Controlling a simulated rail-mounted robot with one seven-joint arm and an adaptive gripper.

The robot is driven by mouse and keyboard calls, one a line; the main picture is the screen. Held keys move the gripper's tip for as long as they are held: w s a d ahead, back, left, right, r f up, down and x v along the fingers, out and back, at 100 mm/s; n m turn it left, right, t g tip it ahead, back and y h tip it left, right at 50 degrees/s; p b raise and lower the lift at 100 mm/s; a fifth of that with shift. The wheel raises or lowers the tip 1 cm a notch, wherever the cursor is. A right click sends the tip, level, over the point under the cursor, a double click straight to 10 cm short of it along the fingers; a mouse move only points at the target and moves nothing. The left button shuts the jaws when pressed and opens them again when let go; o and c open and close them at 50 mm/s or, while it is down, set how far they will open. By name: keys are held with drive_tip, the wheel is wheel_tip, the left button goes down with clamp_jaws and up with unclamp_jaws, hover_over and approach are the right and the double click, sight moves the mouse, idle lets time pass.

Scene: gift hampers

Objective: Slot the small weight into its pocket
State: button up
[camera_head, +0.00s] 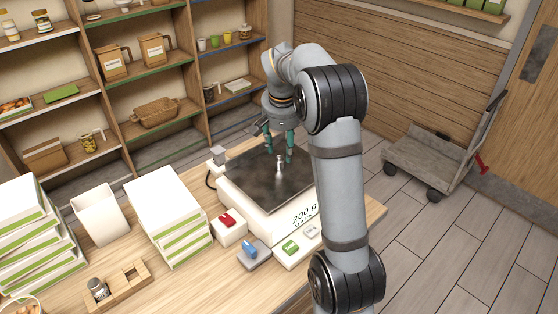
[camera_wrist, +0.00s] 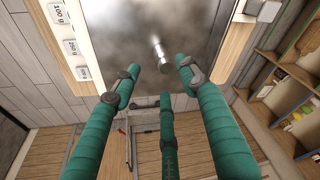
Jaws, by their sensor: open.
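A small silver weight (camera_head: 279,168) stands on the dark plate of the scale (camera_head: 240,180). The weight also shows in the wrist view (camera_wrist: 161,56), just beyond my fingertips and apart from them. My gripper (camera_head: 284,158) is open above the plate, its teal fingers spread around and over the weight. In the wrist view my gripper (camera_wrist: 160,80) has nothing between its fingers. A wooden block with square pockets (camera_head: 130,286) lies at the table's front left. One pocket holds a larger metal weight (camera_head: 97,287); other pockets look empty.
Small units with a red (camera_head: 228,219) and a blue top (camera_head: 249,249) sit before the scale. Shelves (camera_head: 160,75) line the back; a cart (camera_head: 430,160) is on the floor.

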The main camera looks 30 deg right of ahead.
sight(279, 154)
drive_tip(key=f, duration=0.1)
drive_tip(key=w+f+p, duration=0.1)
drive_tip(key=f, duration=0.2)
drive_tip(key=shift+w+a+p, duration=0.15)
drive_tip(key=shift+a+p, duration=0.15)
drive_tip(key=shift+a, duration=0.05)
drive_tip(key=shift+w+d+f, duration=0.1)
drive_tip(key=shift+d+f, duration=0.05)
drive_tip(key=shift+f, duration=0.2)
drive_tip(key=shift+c, duration=0.3)
clamp_jaws()
drive_tip(key=shift+r, duration=0.1)
